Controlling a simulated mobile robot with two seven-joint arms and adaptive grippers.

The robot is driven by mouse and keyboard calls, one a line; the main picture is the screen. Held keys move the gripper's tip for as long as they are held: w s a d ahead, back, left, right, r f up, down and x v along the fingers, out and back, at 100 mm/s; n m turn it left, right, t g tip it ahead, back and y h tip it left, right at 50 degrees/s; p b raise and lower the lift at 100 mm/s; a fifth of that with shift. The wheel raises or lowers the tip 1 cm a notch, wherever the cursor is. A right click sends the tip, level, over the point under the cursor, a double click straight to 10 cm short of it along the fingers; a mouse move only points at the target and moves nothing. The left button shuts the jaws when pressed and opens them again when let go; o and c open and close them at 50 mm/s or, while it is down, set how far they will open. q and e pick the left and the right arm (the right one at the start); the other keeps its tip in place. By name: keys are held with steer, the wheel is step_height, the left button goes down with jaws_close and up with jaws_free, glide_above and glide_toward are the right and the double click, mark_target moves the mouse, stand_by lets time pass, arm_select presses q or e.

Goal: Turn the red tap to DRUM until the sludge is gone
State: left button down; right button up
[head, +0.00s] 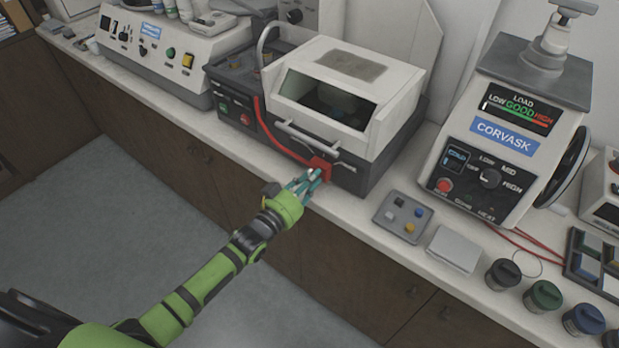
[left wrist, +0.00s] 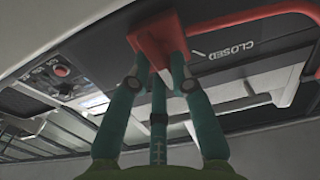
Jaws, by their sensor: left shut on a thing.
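The red tap (head: 319,170) is at the lower front of a white-and-grey machine with a windowed hood (head: 340,95). In the left wrist view the fingers of the left gripper (left wrist: 160,75) meet the red tap (left wrist: 155,38). The word CLOSED (left wrist: 222,50) shows on the dark panel to the right of the tap. The DRUM mark and any sludge cannot be made out. My right gripper is not in view.
A CORVASK press (head: 505,130) stands to the right. Another white console (head: 150,45) is at the left. The floor (head: 100,200) before the counter is clear.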

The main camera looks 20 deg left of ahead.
arm_select(q)
steer(key=shift+m, duration=0.5)
steer(key=c, duration=1.1)
jaws_free()
steer(key=shift+s, duration=0.1)
steer(key=v, duration=1.1)
steer(key=shift+s+a, duration=0.15)
steer(key=shift+s, duration=0.25)
